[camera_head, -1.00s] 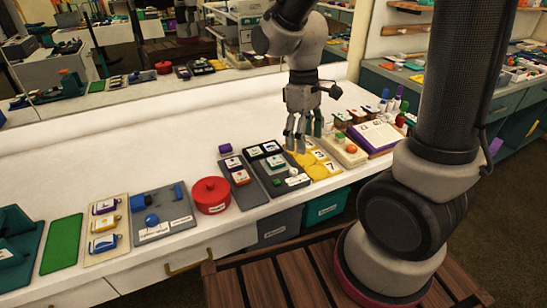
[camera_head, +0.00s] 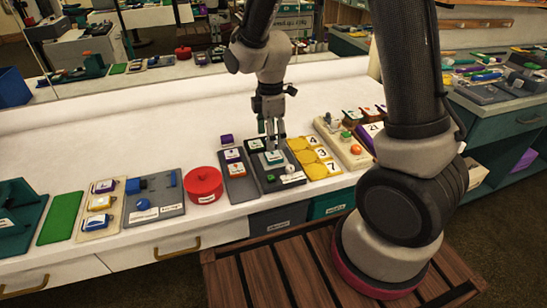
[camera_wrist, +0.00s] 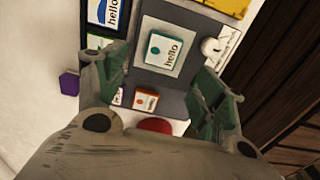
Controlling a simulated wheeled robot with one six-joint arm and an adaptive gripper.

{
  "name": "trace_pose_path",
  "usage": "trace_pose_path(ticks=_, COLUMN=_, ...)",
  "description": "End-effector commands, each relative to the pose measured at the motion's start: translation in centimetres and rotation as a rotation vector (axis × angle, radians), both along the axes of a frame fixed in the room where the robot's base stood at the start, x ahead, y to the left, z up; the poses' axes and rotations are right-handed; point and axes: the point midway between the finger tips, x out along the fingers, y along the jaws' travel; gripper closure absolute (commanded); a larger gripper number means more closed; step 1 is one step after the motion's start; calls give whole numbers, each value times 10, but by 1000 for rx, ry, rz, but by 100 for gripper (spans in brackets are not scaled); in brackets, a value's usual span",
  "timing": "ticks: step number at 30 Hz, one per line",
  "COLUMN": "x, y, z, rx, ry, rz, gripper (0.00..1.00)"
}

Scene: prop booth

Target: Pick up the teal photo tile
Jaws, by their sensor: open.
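The teal photo tile (camera_wrist: 165,49), a white square with a teal border and the word "hello", lies on a dark grey board (camera_wrist: 172,93). My gripper (camera_wrist: 164,72) is open and empty, with one green-grey finger to the left and one to the right, just below the tile in the wrist view. In the head view my gripper (camera_head: 272,136) points down over the board, close to the tile. I cannot tell the exact height gap.
A white knob (camera_wrist: 212,46) with a label sits right of the tile on the board. Blue "hello" (camera_wrist: 108,12), orange (camera_wrist: 145,100) and purple (camera_wrist: 119,97) tiles lie nearby. A purple block (camera_head: 227,139), a red pot (camera_head: 204,184) and yellow numbered tiles (camera_head: 313,155) flank the board. The bench behind is clear.

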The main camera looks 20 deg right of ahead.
Motion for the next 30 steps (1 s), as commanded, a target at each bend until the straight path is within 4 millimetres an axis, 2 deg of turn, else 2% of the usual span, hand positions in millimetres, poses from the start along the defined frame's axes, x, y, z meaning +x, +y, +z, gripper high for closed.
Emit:
trace_pose_path(ticks=12, x=-2, y=-1, z=-59, rx=-1, ry=3, rz=-3, gripper=30)
trace_pose_path(ticks=21, x=-2, y=0, z=-65, rx=0, ry=0, rz=-3, gripper=30)
trace_pose_path(ticks=29, x=-2, y=0, z=-65, rx=0, ry=1, rz=-3, gripper=78)
trace_pose_path(ticks=30, x=-2, y=0, z=-65, rx=0, ry=0, rz=-3, gripper=78)
